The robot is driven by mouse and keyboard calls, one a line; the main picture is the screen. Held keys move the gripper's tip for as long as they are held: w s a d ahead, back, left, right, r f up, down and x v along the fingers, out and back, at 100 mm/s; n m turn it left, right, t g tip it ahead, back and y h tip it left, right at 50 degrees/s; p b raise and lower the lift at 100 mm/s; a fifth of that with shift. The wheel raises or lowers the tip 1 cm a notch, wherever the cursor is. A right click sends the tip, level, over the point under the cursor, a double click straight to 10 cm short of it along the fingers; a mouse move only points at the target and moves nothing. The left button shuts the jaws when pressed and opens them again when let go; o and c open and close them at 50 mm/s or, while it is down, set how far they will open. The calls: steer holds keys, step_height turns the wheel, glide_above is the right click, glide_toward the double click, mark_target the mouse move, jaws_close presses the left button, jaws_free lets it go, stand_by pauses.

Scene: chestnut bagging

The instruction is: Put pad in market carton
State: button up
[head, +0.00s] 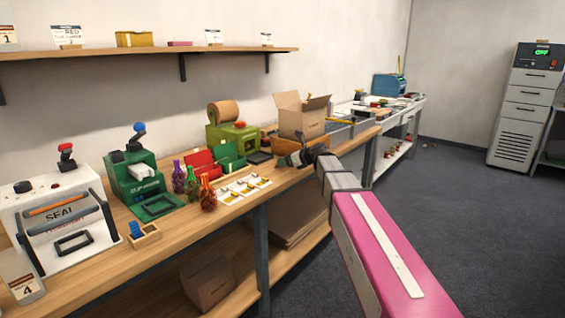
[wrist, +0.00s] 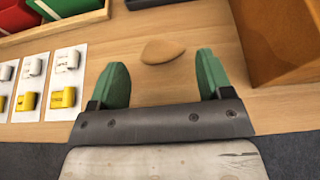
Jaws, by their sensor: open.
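A small tan, flat, rounded piece (wrist: 163,51), which may be the pad, lies on the wooden bench top beyond my fingertips. My gripper (wrist: 155,82) is open and empty, its two green fingers apart with the tan piece ahead of the gap between them. In the head view my gripper (head: 287,161) is low over the bench, in front of the market carton. The open brown carton (head: 302,124) stands upright with its flaps raised. The tan piece cannot be made out in the head view.
White cards (head: 243,188) with small yellow pieces lie left of my gripper. Red and green trays (head: 229,153) and a dark flat square (head: 260,158) sit behind. Bare bench surrounds the tan piece.

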steer(key=v, duration=0.7)
steer(key=shift+s+d, duration=0.25)
steer(key=shift+d, duration=0.05)
